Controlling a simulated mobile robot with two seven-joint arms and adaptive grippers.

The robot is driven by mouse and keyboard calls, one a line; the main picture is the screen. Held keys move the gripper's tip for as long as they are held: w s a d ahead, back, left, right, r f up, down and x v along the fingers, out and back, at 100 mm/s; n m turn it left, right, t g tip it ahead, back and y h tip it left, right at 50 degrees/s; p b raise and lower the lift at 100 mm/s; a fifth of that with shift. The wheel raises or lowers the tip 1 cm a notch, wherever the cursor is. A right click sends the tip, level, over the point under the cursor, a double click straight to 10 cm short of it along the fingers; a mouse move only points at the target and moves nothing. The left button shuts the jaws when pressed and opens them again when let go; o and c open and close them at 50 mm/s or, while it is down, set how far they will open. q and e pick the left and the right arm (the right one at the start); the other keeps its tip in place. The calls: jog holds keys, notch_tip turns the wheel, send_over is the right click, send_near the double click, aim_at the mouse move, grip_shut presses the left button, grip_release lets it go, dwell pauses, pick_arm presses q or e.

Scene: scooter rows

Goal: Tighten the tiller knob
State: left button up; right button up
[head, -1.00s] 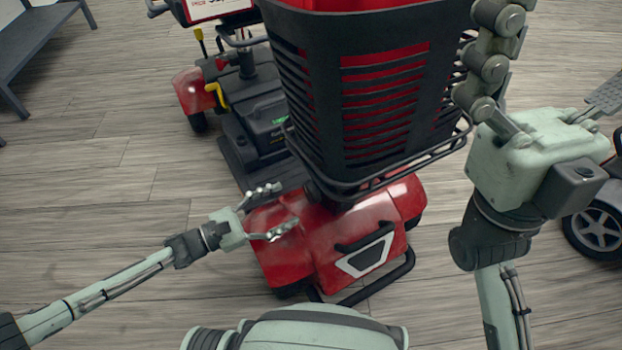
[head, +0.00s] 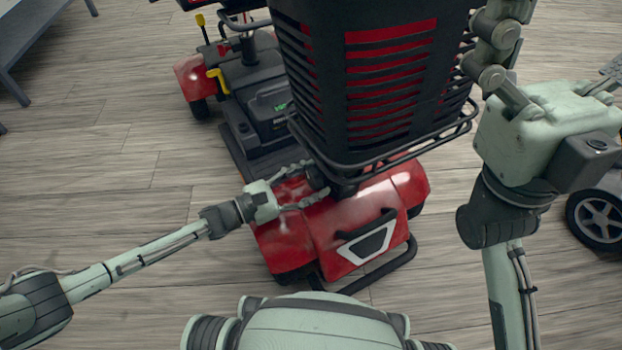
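A red and black scooter (head: 340,225) stands in front of me, its black basket (head: 375,90) hiding most of the tiller. A small dark part (head: 317,178), perhaps the tiller knob, shows at the tiller's lower end under the basket. My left gripper (head: 316,180) is at this part. Its fingers are apart, one on the far side and one on the near side of it; contact cannot be made out. My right gripper (head: 560,65) is raised at the right of the basket, its fingers spread wide and nothing seen between them.
A grey bench or rack (head: 35,45) stands at the upper left. Another scooter's wheel (head: 597,220) shows at the right edge. The wooden floor (head: 110,190) left of the scooter is clear. The basket overhangs my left gripper closely.

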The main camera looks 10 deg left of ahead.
pick_arm(q)
jog(key=c, duration=0.7)
jog(key=shift+c, duration=0.2)
jog(key=shift+f+m+b, duration=0.1)
jog(key=shift+m+b, duration=0.2)
jog(key=shift+b, duration=0.05)
jog(key=shift+m+b, duration=0.8)
jog(key=shift+m, duration=0.1)
jog(key=shift+m+b, duration=0.4)
jog(key=shift+m, duration=1.8)
jog(key=o, duration=1.2)
jog(key=shift+c, duration=0.2)
jog(key=v, duration=1.2)
jog(key=shift+a, duration=0.1)
